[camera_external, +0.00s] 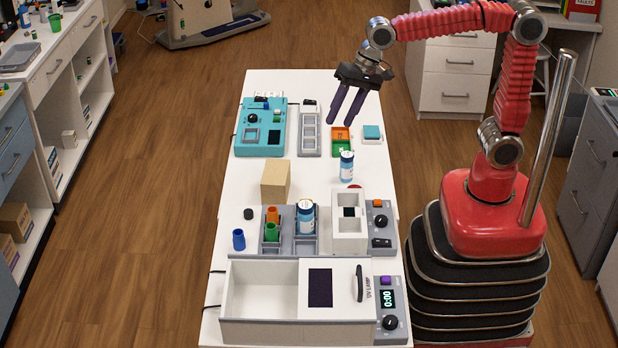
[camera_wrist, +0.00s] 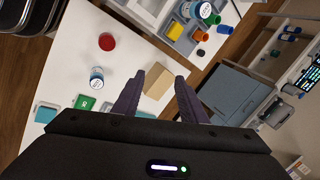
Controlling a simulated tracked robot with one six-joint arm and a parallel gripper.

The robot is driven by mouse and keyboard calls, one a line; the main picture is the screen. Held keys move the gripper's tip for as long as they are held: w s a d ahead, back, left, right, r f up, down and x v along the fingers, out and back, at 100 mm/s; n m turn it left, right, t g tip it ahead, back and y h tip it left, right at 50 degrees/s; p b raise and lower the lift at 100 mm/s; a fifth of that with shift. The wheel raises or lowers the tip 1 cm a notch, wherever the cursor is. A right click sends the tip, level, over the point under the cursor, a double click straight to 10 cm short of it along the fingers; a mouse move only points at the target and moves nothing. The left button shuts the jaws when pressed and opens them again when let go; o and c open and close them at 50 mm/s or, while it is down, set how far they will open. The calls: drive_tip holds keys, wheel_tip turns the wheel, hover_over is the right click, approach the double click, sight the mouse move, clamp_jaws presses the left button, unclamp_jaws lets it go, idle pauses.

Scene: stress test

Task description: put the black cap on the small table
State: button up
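The small black cap (camera_external: 249,213) lies on the white table (camera_external: 258,85), left of the rack and close to a blue vial. In the wrist view a small dark piece (camera_wrist: 201,52) near the blue vial looks like the cap. My gripper (camera_external: 342,119) hangs high over the far half of the table, well away from the cap. Its two dark purple fingers stand apart in the wrist view (camera_wrist: 168,76), with nothing between them. I cannot tell which surface is the small table.
A tan block (camera_external: 275,181) stands behind the grey rack (camera_external: 270,246), which holds vials and a bottle. A blue vial (camera_external: 239,240) stands left of it. A white-capped bottle (camera_external: 346,166) stands farther back. The UV lamp box (camera_external: 240,329) fills the near end.

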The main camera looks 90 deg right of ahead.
drive_tip(key=s+d+f+n, duration=0.2)
drive_tip(key=s+n, duration=0.4)
drive_tip(key=s, duration=0.4)
drive_tip(key=s+d+f+n+t+h, duration=0.1)
drive_tip(key=s+d+f+n, duration=0.2)
drive_tip(key=s+n, duration=0.3)
drive_tip(key=s, duration=0.5)
drive_tip(key=shift+d+f+n+h, duration=0.25)
drive_tip(key=shift+f+n+h, duration=0.05)
drive_tip(key=shift+o, duration=0.4)
